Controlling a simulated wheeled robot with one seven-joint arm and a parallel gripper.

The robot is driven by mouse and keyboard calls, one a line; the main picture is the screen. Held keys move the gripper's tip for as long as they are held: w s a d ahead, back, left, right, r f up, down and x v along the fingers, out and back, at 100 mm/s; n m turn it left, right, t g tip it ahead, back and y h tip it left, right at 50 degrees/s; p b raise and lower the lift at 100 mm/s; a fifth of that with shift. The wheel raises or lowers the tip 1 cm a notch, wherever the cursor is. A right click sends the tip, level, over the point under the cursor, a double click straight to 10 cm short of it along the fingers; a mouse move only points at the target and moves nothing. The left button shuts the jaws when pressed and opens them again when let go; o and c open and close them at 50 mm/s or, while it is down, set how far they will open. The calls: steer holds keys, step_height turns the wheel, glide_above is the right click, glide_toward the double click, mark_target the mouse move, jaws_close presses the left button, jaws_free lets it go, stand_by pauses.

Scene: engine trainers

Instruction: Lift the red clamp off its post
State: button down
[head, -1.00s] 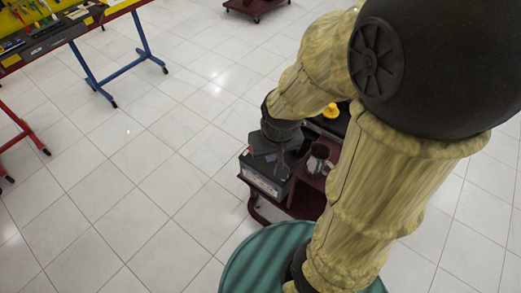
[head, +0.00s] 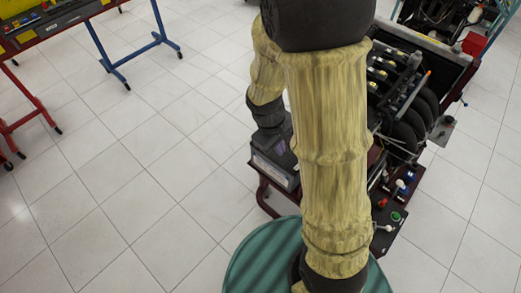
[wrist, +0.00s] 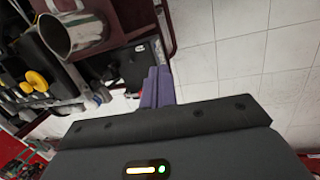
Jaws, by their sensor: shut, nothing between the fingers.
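The battery (head: 274,172) is a dark box with a pale label on the maroon trolley, left of my forearm in the head view. My gripper is dark and hangs over the battery there, its fingertips not clear. In the wrist view my gripper (wrist: 156,86) shows two purple-grey fingers shut together with nothing between them.
The engine trainer (head: 405,95) stands right of my arm, with a control panel (head: 390,215) carrying red and green knobs. The wrist view shows a metal cylinder (wrist: 75,35) and yellow caps (wrist: 36,81). Tiled floor is open at left, before a blue-legged bench (head: 112,70).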

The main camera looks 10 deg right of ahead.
steer(key=w+a+f+n+t+h+b, duration=0.2)
steer(key=w+f+n+h+b, duration=0.1)
steer(key=f, duration=0.5)
steer(key=w+a+f+n+t+h+b, duration=0.3)
steer(key=w+f+n+b, duration=0.2)
steer(key=w+f+n, duration=0.3)
steer(key=w+a+f+n+t+h+b, duration=0.2)
steer(key=w+a+f+n+t+b, duration=0.1)
steer(key=f+n, duration=0.5)
steer(key=w+f+b, duration=0.1)
steer(key=w, duration=0.1)
steer(key=shift+w+f+h, duration=0.2)
steer(key=shift+w+h, duration=0.15)
steer(key=shift+h, duration=0.05)
steer(key=p+x, duration=0.1)
steer(key=x, duration=0.9)
steer(key=shift+a, duration=0.1)
